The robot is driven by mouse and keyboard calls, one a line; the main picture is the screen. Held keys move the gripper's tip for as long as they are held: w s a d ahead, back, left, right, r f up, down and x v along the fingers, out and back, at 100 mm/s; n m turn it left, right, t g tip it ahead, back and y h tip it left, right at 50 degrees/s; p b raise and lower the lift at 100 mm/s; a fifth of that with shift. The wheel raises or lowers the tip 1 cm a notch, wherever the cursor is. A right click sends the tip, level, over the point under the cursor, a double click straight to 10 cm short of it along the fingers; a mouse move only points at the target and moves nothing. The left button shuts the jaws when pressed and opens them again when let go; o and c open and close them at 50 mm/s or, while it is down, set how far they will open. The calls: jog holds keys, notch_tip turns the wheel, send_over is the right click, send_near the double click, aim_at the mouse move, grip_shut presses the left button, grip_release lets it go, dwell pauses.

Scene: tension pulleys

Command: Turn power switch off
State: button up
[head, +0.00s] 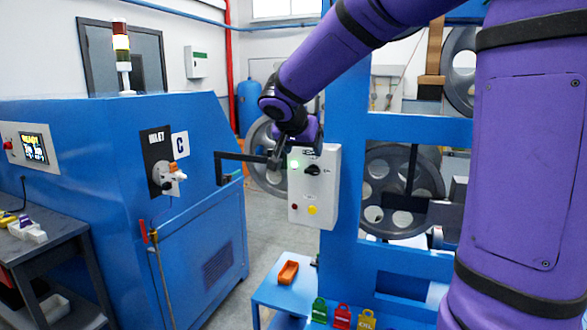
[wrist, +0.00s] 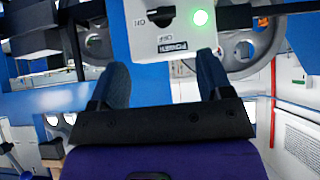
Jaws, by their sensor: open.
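The power switch is a black rotary knob (head: 312,170) on a light grey control box (head: 325,198), right of a lit green lamp (head: 294,165). In the wrist view the knob (wrist: 161,15) and lit lamp (wrist: 201,17) show at the top, with upside-down POWER and OFF lettering below. The knob's exact angle is hard to read. My gripper (head: 277,156) is by the upper left of the box in the head view. In the wrist view its two dark fingers (wrist: 163,70) are spread apart and empty, below the knob and clear of it.
A dark bar (head: 240,156) sticks out left of the box. A red button (head: 294,207) and a yellow button (head: 312,210) sit lower on the box. A blue machine (head: 90,120) stands left; a blue bench (head: 285,292) with padlocks is below. Floor shows between them.

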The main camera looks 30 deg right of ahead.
aim_at(312, 170)
jog(key=x, duration=1)
jog(key=shift+w+d+f, duration=0.15)
jog(key=shift+w+f, duration=0.1)
jog(key=c, duration=0.9)
